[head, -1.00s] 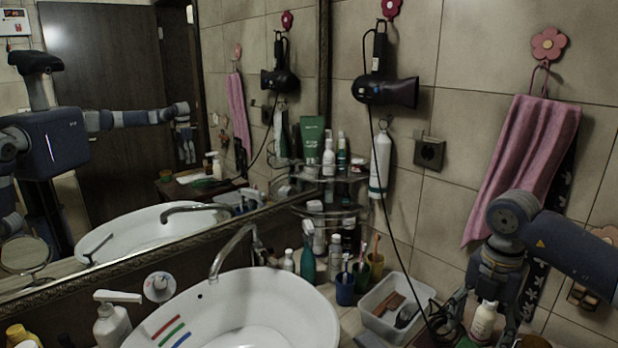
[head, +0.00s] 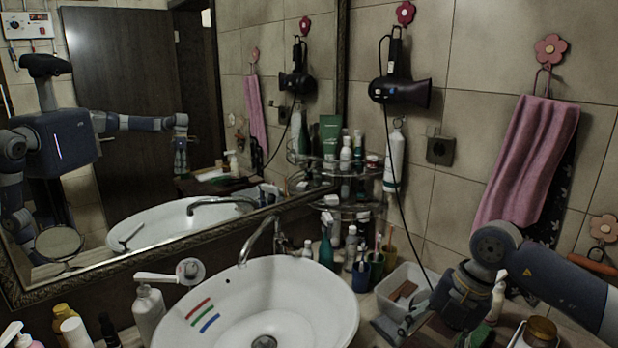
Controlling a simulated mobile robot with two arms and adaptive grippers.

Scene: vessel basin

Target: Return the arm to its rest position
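My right arm (head: 545,275) comes in from the right edge and bends down in front of the tiled wall. My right gripper (head: 412,322) hangs low over the counter, at the front right side of the white bin (head: 420,272), pointing down and to the left. Its fingers are small and dark in this view, so I cannot tell whether they are open or shut. I see no object clearly held in it. My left gripper is not directly in view; the mirror (head: 130,60) shows a reflection of my body with one arm stretched out.
The white basin (head: 330,318) with its faucet (head: 262,240) fills the lower middle. A white bottle (head: 497,300) stands close behind my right arm. Cups (head: 374,268) stand beside the bin. A hair dryer (head: 400,92) and pink towel (head: 525,165) hang on the wall.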

